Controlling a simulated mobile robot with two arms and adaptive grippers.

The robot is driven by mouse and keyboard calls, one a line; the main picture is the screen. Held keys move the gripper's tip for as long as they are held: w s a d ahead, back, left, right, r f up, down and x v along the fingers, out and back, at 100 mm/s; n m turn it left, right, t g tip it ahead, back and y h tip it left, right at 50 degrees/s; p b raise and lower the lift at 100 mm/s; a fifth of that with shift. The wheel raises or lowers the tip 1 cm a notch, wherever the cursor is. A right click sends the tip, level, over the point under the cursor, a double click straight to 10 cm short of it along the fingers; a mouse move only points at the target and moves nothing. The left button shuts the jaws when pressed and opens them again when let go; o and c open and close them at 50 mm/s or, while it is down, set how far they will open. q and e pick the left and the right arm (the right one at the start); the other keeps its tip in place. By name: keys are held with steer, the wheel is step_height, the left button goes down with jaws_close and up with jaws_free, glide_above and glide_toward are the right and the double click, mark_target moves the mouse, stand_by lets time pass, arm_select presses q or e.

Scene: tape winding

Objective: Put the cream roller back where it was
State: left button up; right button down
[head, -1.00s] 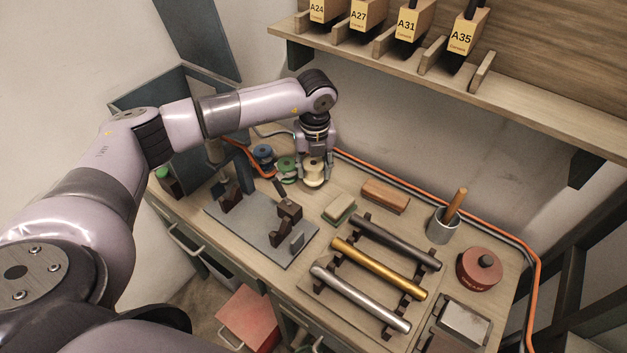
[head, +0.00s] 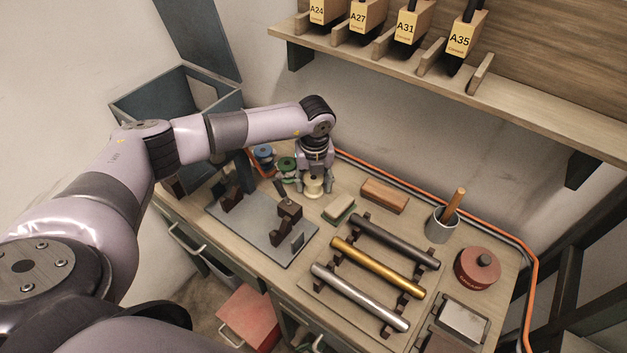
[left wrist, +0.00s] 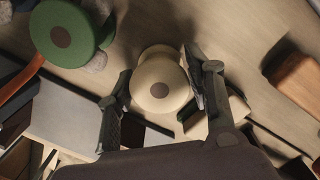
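The cream roller (head: 313,186) stands upright by the green spool (head: 287,168) near the back of the table, and its base appears to rest on the tabletop. My left gripper (head: 313,183) reaches down over it with one finger on each side. In the left wrist view, the cream roller (left wrist: 160,84) sits between the fingertips (left wrist: 158,70), which seem to touch its sides, so the gripper looks shut on it. The green spool also shows there (left wrist: 65,35), at about the same size. My right gripper is not in view.
A blue spool (head: 263,154) stands beyond the green one. A grey plate with dark brackets (head: 275,245) lies in front. A small block (head: 339,209) and a brown block (head: 385,196) are to the right, near a rack of bars (head: 378,268). An orange cable runs behind.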

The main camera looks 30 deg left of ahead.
mark_target(314, 181)
arm_select(q)
steer(key=shift+o, duration=1.1)
steer(key=shift+r, duration=0.6)
step_height(314, 181, up, 11)
steer(key=b, duration=0.1)
steer(key=shift+s+d+b, duration=0.3)
steer(key=shift+s+b, duration=0.05)
steer(key=shift+s, duration=0.1)
